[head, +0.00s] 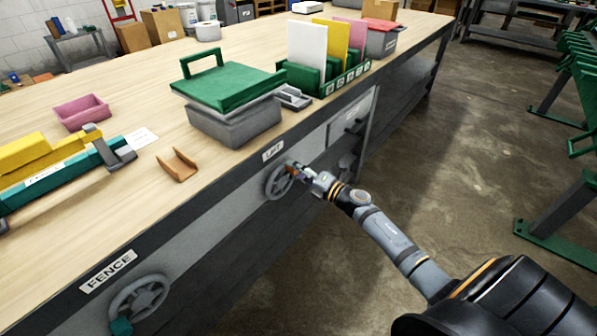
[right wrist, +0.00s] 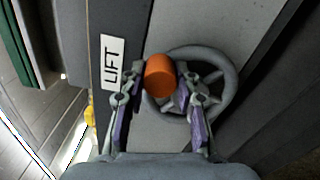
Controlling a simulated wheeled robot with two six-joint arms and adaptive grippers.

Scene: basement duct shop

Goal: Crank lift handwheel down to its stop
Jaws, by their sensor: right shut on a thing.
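The lift handwheel (head: 277,183) is a grey spoked wheel on the front of the bench, below a white LIFT label (head: 272,151). My right gripper (head: 296,170) is at the wheel's upper right side and is shut on its orange crank knob. In the right wrist view the orange knob (right wrist: 160,76) sits between the two fingers of my gripper (right wrist: 160,90). The handwheel (right wrist: 212,75) shows behind it, with the LIFT label (right wrist: 111,62) to the left. The fingers partly cover the wheel's rim and spokes. My left gripper is not in view.
A second handwheel (head: 141,298), labelled FENCE (head: 108,271), is lower left on the same bench front. A grey box with a green lid (head: 229,87) and a green card rack (head: 326,85) stand on the benchtop above. The concrete floor (head: 440,150) at right is open.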

